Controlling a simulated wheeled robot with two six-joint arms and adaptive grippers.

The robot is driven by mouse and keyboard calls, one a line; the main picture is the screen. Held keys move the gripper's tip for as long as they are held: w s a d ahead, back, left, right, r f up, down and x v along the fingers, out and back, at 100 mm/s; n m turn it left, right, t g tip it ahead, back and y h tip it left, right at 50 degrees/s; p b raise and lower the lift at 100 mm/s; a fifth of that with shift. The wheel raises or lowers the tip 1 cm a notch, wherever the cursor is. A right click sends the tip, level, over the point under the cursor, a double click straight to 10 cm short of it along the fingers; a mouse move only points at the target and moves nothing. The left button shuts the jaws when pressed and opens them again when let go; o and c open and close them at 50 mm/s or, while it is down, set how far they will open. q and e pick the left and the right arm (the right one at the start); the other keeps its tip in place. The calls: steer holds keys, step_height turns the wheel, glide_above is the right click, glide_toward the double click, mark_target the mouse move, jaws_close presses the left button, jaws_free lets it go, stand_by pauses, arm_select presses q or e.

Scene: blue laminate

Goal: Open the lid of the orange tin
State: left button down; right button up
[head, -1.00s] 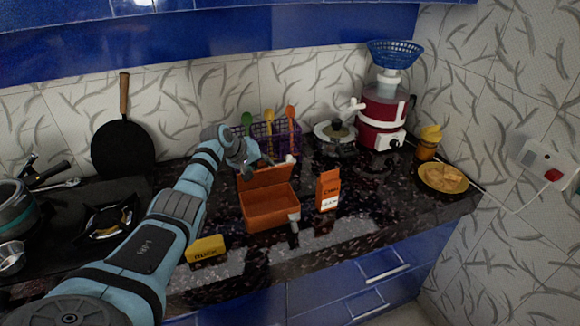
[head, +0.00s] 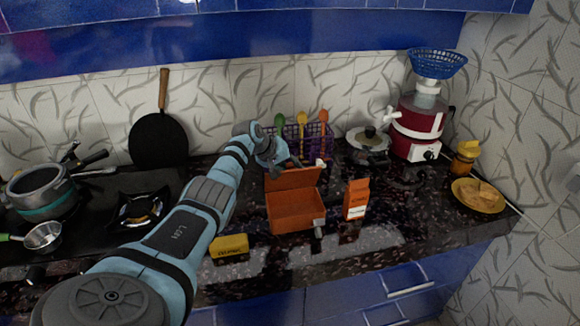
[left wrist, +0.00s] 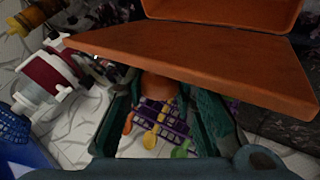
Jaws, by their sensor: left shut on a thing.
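The orange tin (head: 296,212) stands on the dark counter with its open inside facing me. Its lid (head: 291,180) is raised at the back edge and leans up steeply. My left gripper (head: 277,163) is at the lid's top edge, at its left part. In the left wrist view the lid (left wrist: 200,68) spans the top, and an orange piece of it (left wrist: 160,86) sits between the fingers of the left gripper (left wrist: 163,112). The left gripper is shut on the lid. My right gripper is not in view.
An orange carton (head: 356,200) stands close right of the tin, and a yellow packet (head: 229,246) lies at its front left. A small grey object (head: 318,230) is at the tin's front right. A purple utensil rack (head: 312,142) stands behind. The stove (head: 140,210) is left.

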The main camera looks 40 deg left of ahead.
arm_select(q)
steer(key=shift+d+f, duration=0.1)
steer(key=shift+f, duration=0.05)
stand_by(0.3)
steer(key=c, duration=1.5)
jaws_free()
steer(key=shift+o, duration=1)
steer(key=shift+w, duration=0.1)
steer(key=v, duration=1.1)
steer(key=shift+s+r, duration=0.35)
steer(key=shift+r, duration=0.1)
steer(key=shift+w, duration=0.1)
